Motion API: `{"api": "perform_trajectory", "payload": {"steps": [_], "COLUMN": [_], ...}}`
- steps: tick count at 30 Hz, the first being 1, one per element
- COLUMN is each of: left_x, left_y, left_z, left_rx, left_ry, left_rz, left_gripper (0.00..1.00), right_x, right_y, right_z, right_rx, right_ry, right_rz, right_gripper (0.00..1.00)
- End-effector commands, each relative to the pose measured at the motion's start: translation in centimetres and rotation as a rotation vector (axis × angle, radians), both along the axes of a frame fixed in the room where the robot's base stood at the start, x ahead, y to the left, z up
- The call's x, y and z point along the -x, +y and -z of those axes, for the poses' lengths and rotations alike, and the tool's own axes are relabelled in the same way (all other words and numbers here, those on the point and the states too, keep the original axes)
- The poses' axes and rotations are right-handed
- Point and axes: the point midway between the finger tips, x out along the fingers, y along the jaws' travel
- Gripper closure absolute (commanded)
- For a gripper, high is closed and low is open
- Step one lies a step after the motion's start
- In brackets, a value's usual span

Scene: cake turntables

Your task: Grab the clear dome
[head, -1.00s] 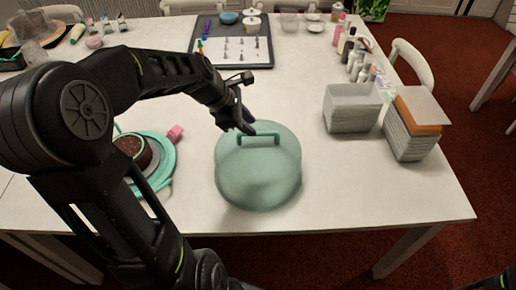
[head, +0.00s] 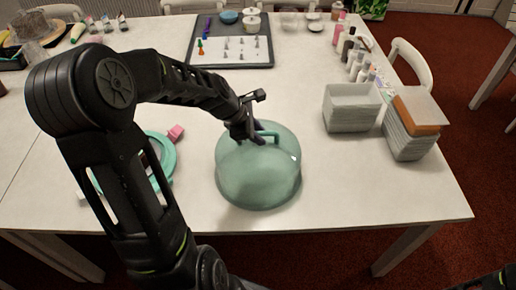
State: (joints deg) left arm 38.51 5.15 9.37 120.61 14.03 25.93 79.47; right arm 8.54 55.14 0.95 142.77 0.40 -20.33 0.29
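The clear dome (head: 258,180) is a greenish see-through cover. It sits on the white table in the middle of the head view, with a teal bar handle (head: 270,134) on top. My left gripper (head: 252,135) is at the left part of this handle, with its dark fingers overlapping it. The fingers hide that end of the handle, and I cannot tell whether they are closed on it. The dome still rests on the table.
A teal turntable (head: 165,160) stands left of the dome, partly behind my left arm. A pink block (head: 176,132) lies beside it. Grey containers (head: 351,108) stand to the right, bottles (head: 358,62) behind them. A dark tray (head: 232,60) lies farther back.

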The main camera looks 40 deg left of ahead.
Motion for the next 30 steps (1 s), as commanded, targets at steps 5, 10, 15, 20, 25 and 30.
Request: {"api": "perform_trajectory", "payload": {"steps": [5,10,15,20,25,30], "left_x": [0.0,0.01,0.01,0.01,0.01,0.02], "left_y": [0.02,0.02,0.02,0.02,0.02,0.01], "left_z": [-0.03,-0.05,-0.05,-0.06,-0.06,-0.05], "left_rx": [0.0,0.0,0.0,0.0,0.0,0.0], "left_ry": [-0.001,-0.001,-0.001,-0.001,-0.001,0.0], "left_rz": [0.0,0.0,0.0,0.0,0.0,0.0], "left_gripper": [0.75,0.75,0.77,0.9,1.0,1.0], "right_x": [0.01,0.01,0.0,0.0,0.0,0.0], "right_y": [0.0,0.0,0.01,0.0,0.0,0.0], "right_z": [0.02,0.02,0.02,0.01,0.01,0.01], "right_rx": [0.0,0.0,0.0,0.0,0.0,0.0], "right_ry": [0.0,0.0,0.0,0.0,0.0,0.0], "right_rz": [0.0,0.0,0.0,0.0,0.0,0.0], "right_gripper": [0.64,0.64,0.64,0.64,0.64,0.64]}}
